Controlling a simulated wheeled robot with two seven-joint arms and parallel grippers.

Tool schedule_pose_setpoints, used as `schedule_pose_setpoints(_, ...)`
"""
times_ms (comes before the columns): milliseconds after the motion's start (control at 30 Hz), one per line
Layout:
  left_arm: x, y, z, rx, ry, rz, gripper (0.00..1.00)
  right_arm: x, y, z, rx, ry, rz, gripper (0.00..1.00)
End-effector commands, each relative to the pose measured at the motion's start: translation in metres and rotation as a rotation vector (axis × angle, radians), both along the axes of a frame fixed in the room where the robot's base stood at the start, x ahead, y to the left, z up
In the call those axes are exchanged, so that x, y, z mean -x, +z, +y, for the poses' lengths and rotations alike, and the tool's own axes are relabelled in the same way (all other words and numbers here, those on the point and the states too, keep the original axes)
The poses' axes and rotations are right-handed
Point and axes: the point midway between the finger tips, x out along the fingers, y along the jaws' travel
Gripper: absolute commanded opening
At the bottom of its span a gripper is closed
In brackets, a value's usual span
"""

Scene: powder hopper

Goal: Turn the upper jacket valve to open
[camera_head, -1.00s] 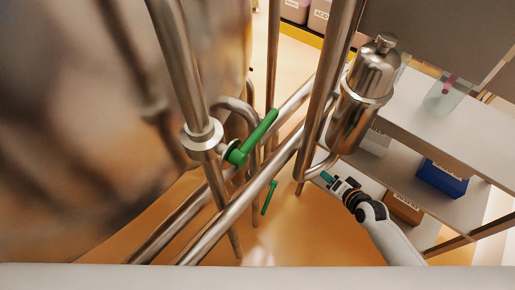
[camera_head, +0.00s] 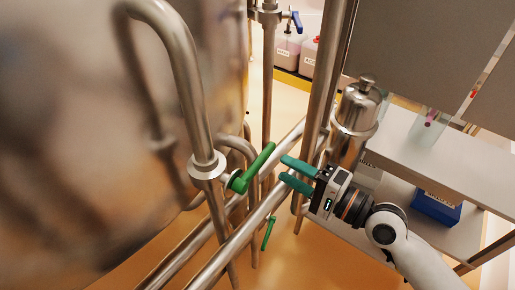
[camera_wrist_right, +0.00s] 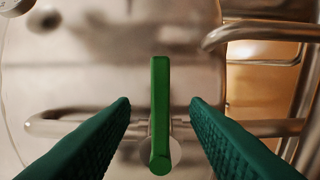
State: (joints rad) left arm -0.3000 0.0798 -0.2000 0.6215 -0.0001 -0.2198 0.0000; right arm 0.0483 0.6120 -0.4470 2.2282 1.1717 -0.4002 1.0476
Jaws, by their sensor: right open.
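The upper jacket valve has a bright green lever handle (camera_head: 254,167) on the steel pipework beside the tank. The lever slants up to the right from its hub in the head view. A second, smaller green lever (camera_head: 268,233) shows lower down. My right gripper (camera_head: 283,169) is open with teal fingers, just right of the upper lever and pointing at it. In the right wrist view the green lever (camera_wrist_right: 160,110) stands upright, centred between the two spread fingers (camera_wrist_right: 160,108), with a gap on each side. My left gripper is not in view.
A large steel tank (camera_head: 70,130) fills the left. Steel pipes cross around the valve, and a vertical pipe (camera_head: 322,80) and steel canister (camera_head: 356,115) stand close to my right gripper. A shelf (camera_head: 440,150) with a blue box (camera_head: 437,206) is at right.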

Motion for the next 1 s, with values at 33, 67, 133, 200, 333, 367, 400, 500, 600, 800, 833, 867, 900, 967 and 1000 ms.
schedule_pose_setpoints(33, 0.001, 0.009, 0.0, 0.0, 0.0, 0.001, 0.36, -0.008, 0.006, 0.01, -0.005, -0.001, -0.001, 0.42)
schedule_pose_setpoints(67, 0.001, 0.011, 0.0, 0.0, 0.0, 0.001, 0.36, -0.012, 0.006, 0.015, -0.006, -0.001, 0.0, 0.42)
schedule_pose_setpoints(133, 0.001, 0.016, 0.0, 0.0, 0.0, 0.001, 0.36, -0.019, 0.006, 0.027, -0.004, 0.001, -0.002, 0.42)
schedule_pose_setpoints(200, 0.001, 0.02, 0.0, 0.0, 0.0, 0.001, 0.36, -0.029, 0.005, 0.038, -0.002, -0.002, -0.002, 0.42)
schedule_pose_setpoints(333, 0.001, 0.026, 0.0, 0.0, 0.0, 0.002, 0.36, -0.041, 0.003, 0.055, 0.0, -0.002, -0.001, 0.42)
schedule_pose_setpoints(367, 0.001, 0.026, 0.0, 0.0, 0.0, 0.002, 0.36, -0.043, 0.003, 0.058, 0.0, -0.002, -0.001, 0.42)
schedule_pose_setpoints(400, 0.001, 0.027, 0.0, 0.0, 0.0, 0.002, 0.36, -0.046, 0.002, 0.062, 0.001, -0.002, -0.001, 0.42)
schedule_pose_setpoints(500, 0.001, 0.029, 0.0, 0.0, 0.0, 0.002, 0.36, -0.051, 0.001, 0.069, 0.001, -0.002, -0.002, 0.42)
schedule_pose_setpoints(600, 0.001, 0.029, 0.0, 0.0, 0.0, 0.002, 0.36, -0.053, 0.0, 0.072, 0.002, -0.001, -0.001, 0.42)
schedule_pose_setpoints(800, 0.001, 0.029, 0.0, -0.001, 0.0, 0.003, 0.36, -0.053, 0.0, 0.073, 0.003, -0.002, -0.002, 0.42)
schedule_pose_setpoints(833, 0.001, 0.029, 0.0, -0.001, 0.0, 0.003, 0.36, -0.053, 0.0, 0.073, 0.003, -0.002, -0.002, 0.42)
schedule_pose_setpoints(867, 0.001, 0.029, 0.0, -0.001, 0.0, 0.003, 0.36, -0.053, 0.0, 0.073, 0.003, -0.002, -0.002, 0.42)
schedule_pose_setpoints(900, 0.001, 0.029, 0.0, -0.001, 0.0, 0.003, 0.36, -0.053, 0.0, 0.073, 0.003, -0.002, -0.002, 0.35)
schedule_pose_setpoints(967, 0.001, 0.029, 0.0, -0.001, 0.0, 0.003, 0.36, -0.053, 0.0, 0.072, 0.003, -0.002, -0.002, 0.25)
schedule_pose_setpoints(1000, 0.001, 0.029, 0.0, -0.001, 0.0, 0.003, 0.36, -0.053, 0.0, 0.072, 0.003, -0.002, -0.002, 0.19)
